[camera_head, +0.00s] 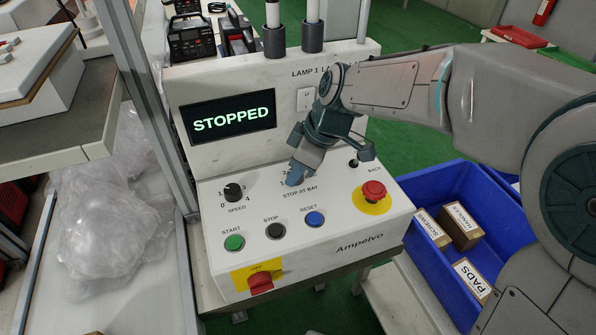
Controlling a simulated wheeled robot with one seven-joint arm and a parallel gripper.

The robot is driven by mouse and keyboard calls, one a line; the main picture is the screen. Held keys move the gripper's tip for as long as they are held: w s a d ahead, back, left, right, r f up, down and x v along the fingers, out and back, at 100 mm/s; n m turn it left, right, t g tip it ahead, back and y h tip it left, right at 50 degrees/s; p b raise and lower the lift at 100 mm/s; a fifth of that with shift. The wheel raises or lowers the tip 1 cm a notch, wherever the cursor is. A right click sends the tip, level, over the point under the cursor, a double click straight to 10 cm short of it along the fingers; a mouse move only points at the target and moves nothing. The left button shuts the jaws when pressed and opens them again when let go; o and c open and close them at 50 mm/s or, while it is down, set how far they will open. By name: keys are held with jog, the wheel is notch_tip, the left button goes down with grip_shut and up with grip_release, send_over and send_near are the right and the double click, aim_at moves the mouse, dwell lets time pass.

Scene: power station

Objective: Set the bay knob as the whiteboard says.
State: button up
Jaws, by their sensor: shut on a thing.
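The control panel (330,232) fills the middle of the view, its screen (232,114) reading STOPPED in green. My gripper (296,180) reaches down from the right onto the panel just above the label STOP AT BAY. It is shut on the bay knob, which its fingers hide, so I cannot read the knob's setting. The numbers around it are mostly covered. The speed knob (233,192) stands to the left, with a scale from 0 to 4. The whiteboard is not in view.
The panel also has a green START button (234,242), black STOP button (276,230), blue RESET button (315,218), red emergency stop (373,191) and red switch (260,281). A blue crate (418,277) with labelled boxes stands right. A metal post (150,95) rises left.

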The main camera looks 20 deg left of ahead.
jog(key=n+g, duration=0.1)
jog(key=n, duration=0.2)
jog(key=n+g, duration=0.1)
jog(key=n, duration=0.1)
jog(key=shift+w+n+h, duration=0.2)
jog(key=shift+n+h, duration=0.2)
dwell(0.4)
jog(key=o, duration=1)
jog(key=shift+w+d, duration=0.1)
jog(key=shift+c, duration=0.2)
jog(key=p+v, duration=0.1)
jog(key=v, duration=1.2)
jog(key=shift+w+r, duration=0.2)
jog(key=shift+r, duration=0.1)
